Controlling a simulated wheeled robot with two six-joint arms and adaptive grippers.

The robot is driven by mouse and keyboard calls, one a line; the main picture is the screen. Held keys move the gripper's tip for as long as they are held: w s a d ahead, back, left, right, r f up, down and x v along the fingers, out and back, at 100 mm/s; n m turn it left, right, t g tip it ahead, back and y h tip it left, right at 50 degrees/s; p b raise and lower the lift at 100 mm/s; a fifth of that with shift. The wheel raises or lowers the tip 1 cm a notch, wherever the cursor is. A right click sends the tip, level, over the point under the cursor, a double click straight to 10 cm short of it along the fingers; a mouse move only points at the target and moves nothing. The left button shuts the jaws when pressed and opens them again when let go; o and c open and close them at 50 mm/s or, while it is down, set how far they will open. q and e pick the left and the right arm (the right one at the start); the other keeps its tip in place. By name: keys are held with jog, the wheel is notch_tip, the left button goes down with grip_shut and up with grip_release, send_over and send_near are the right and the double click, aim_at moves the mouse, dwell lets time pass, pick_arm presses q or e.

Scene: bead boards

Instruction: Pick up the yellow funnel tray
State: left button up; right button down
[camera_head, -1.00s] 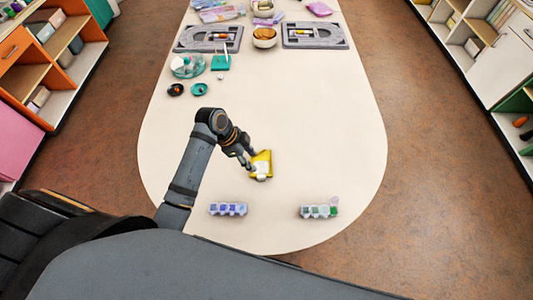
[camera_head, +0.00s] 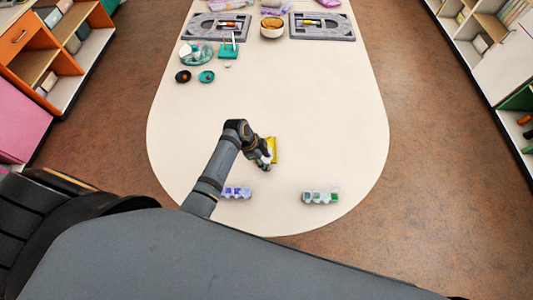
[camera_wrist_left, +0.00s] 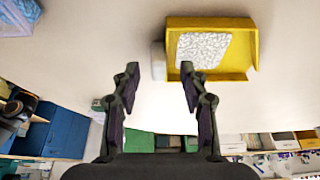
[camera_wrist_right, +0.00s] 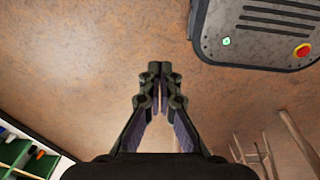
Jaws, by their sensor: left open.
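The yellow funnel tray (camera_head: 273,148) lies on the cream table, partly hidden behind my left gripper in the head view. In the left wrist view the tray (camera_wrist_left: 250,45) is at the upper right, with a pale, speckled patch inside it and a whitish piece at its left side. My left gripper (camera_head: 268,165) is open and empty beside the tray; its fingers (camera_wrist_left: 160,72) point toward the tray's left part without visibly holding it. My right gripper (camera_wrist_right: 158,68) shows only in its own wrist view, fingertips together, over the brown floor with nothing between them.
A box row with blue compartments (camera_head: 238,192) and one with green compartments (camera_head: 321,197) stand near the table's front edge.

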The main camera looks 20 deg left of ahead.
pick_arm(q)
grip_shut()
dwell(0.3)
notch_tip(320, 180, up, 10)
jog(key=shift+b, duration=0.4)
jog(key=shift+s, duration=0.1)
